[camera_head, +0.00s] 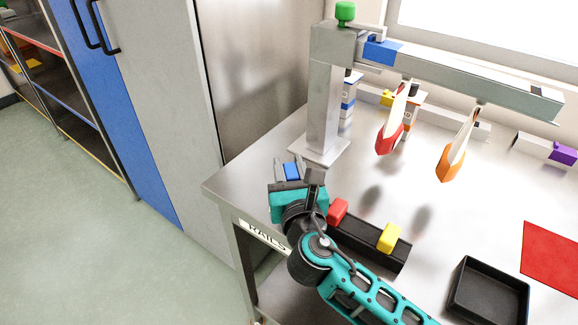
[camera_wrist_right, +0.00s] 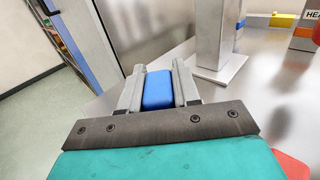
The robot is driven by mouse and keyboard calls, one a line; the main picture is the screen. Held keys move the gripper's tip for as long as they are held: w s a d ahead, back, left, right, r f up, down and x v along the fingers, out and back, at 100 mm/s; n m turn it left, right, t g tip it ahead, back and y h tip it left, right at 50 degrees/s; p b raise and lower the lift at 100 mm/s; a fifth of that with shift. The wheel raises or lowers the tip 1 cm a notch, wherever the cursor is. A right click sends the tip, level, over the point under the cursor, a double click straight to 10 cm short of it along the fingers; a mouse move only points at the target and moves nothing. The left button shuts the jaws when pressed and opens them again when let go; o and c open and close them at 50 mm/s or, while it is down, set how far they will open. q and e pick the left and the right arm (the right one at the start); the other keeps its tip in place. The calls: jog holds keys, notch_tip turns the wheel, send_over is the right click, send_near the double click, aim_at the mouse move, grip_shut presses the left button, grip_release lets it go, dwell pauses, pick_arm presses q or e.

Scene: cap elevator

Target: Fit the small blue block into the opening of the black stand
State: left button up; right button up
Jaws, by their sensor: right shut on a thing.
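The small blue block (camera_head: 292,171) is between the fingers of my right gripper (camera_head: 290,167), near the table's left edge. In the right wrist view the fingers (camera_wrist_right: 158,88) are shut on the block (camera_wrist_right: 158,90), one on each side, and it is held clear of the post. The black stand (camera_head: 364,240) lies on the table, to the lower right of the gripper. A red block (camera_head: 338,211) and a yellow block (camera_head: 390,238) sit on it, apart from each other. My arm hides part of the stand, and I cannot make out its opening. My left gripper is not in view.
A grey metal post (camera_head: 323,110) with a long beam (camera_head: 470,85) stands behind the gripper. Red and orange pieces hang from the beam. A black tray (camera_head: 488,292) and a red mat (camera_head: 552,257) lie at right. A grey cabinet (camera_head: 165,90) stands at left.

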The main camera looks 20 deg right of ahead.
aim_at(290, 165)
jog(key=shift+f, duration=0.2)
jog(key=shift+r, duration=3.25)
jog(key=shift+s, duration=0.1)
